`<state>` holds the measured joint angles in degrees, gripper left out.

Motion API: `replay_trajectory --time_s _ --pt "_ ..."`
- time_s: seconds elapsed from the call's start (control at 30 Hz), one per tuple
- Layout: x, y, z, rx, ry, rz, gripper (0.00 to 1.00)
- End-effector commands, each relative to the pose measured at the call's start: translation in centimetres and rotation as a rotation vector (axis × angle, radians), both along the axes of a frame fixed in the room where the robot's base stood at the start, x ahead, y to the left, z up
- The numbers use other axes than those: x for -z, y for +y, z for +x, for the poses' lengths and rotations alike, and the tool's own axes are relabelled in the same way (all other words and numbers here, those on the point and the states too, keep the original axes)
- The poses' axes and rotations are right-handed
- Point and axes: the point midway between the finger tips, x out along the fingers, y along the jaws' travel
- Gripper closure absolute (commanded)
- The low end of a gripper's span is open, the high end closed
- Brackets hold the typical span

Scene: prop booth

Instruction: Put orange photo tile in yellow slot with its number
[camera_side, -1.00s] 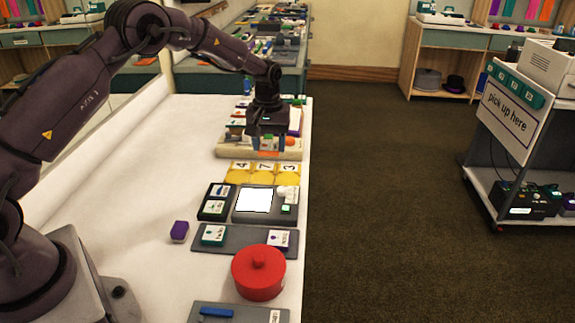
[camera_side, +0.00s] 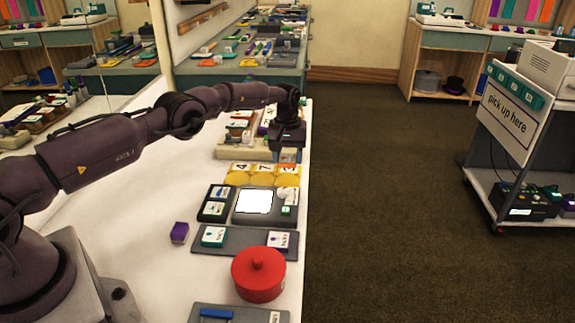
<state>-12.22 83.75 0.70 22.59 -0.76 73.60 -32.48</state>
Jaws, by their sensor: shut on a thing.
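My gripper (camera_side: 288,154) points down near the right edge of the white table. It is shut on a small orange tile (camera_side: 288,158), which shows between and below the fingers. The yellow slots (camera_side: 262,178) form a row just nearer the camera, with number labels behind them. The left label reads 4 and the middle one 7. The right label is partly covered by the gripper and tile, so its number is unclear. The tile is at the right-hand slot's label; I cannot tell whether it touches. The number on the tile cannot be read.
Behind the gripper stands a pale rack (camera_side: 229,150) with several tiles. Nearer are a grey device with a bright white screen (camera_side: 254,200), a dark tray (camera_side: 203,207), a grey tray (camera_side: 240,240), a purple block (camera_side: 180,232) and a red lidded pot (camera_side: 259,276).

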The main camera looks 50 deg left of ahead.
Motion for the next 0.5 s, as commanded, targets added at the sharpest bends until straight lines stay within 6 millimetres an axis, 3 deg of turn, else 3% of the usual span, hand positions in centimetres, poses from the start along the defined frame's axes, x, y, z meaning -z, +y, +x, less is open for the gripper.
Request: replay_trajectory --time_s 0.2,0.47,0.5 --pt "2.8 0.0 0.0 -0.001 0.001 -0.001 0.75" --pt "3.0 0.0 0.0 -0.001 0.000 0.000 0.75" --pt "3.1 0.0 0.0 -0.001 0.000 0.000 0.46"
